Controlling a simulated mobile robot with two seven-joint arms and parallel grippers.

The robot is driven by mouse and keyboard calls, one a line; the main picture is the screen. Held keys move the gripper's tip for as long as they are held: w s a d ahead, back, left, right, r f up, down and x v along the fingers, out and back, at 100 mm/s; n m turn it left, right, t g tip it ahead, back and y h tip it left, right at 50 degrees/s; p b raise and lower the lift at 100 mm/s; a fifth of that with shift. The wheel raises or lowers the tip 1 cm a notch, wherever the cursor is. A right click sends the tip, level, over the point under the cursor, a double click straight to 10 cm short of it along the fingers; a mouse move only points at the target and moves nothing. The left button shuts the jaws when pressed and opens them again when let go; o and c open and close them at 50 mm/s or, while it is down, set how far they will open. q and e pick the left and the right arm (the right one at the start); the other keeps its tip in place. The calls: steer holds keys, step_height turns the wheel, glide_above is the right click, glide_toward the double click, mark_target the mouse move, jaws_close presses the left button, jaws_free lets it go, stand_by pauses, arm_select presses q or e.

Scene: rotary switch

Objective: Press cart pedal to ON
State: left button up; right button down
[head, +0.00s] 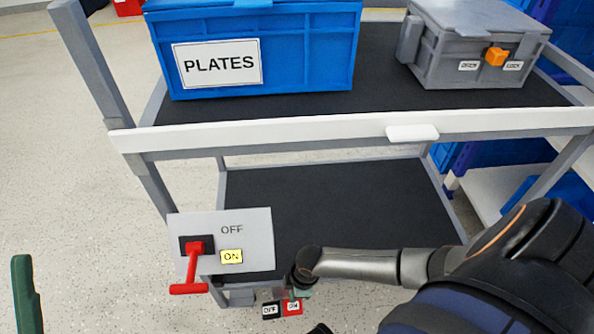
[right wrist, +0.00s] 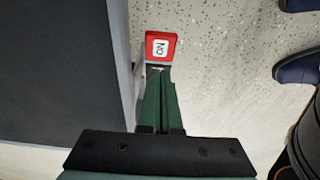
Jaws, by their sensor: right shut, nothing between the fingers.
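The cart pedal sits low at the cart's front edge. Its black OFF half (head: 270,310) is on the left and its red ON half (head: 292,307) on the right. The ON half also shows in the right wrist view (right wrist: 161,42). My right gripper (head: 299,290) is shut and empty. Its green fingertips (right wrist: 157,72) are right at the red ON half; I cannot tell whether they touch it. The pedal's tilt is hard to make out. A green part of my left gripper (head: 25,295) shows at the left edge; its jaws are not readable.
A grey panel (head: 255,240) with a red T-handle (head: 193,265) and OFF and ON labels hangs on the cart's front left. The upper shelf (head: 384,70) carries a blue PLATES bin (head: 310,60) and a grey box (head: 455,70). The lower shelf (head: 330,200) is bare.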

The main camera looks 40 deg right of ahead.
mark_target(294, 306)
step_height(294, 306, down, 5)
steer(key=shift+b, duration=1.25)
steer(key=shift+s+d+f+b, duration=0.2)
steer(key=shift+f+b, duration=0.2)
steer(key=shift+f, duration=0.25)
arm_select(q)
steer(key=shift+m+g, duration=0.3)
steer(key=f, duration=0.5)
steer(key=shift+w+d, duration=0.1)
steer(key=shift+d, duration=0.3)
steer(key=shift+r, duration=0.1)
